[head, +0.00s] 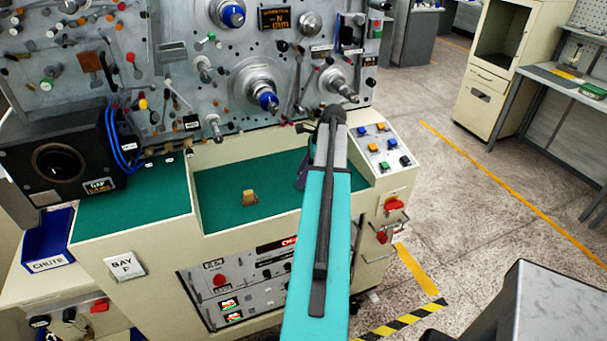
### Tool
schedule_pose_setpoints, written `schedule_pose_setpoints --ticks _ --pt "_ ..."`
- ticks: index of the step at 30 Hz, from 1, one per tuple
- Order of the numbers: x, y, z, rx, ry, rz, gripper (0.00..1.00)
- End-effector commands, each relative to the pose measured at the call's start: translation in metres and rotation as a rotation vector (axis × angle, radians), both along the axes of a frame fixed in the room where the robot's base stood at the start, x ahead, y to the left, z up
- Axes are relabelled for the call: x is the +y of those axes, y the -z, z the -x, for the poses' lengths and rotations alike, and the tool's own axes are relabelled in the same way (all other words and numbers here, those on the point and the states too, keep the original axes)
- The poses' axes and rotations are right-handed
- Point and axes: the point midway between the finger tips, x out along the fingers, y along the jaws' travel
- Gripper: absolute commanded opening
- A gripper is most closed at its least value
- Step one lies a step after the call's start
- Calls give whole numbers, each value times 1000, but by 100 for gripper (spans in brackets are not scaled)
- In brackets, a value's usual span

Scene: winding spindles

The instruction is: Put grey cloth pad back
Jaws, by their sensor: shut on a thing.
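I cannot make out the grey cloth pad anywhere in the head view. My own teal and grey arm reaches up from the bottom over the machine's right part, ending in a dark joint in front of the panel.
The machine panel (180,52) above the bench carries several knobs, levers and blue-tipped spindles. A button box (383,148) stands right of the arm. A black gauge box (65,160) and a blue chute (48,240) are at left. A grey-topped table (548,305) is at lower right.

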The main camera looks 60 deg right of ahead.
Motion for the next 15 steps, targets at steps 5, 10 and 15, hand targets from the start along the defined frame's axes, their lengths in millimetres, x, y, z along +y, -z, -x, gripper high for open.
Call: schedule_pose_setpoints --ticks 5,10,15 --pt "0 10 0 0 -1 0 24" --pt "0 12 0 0 -2 1 24" --pt "0 12 -1 0 -2 1 24"
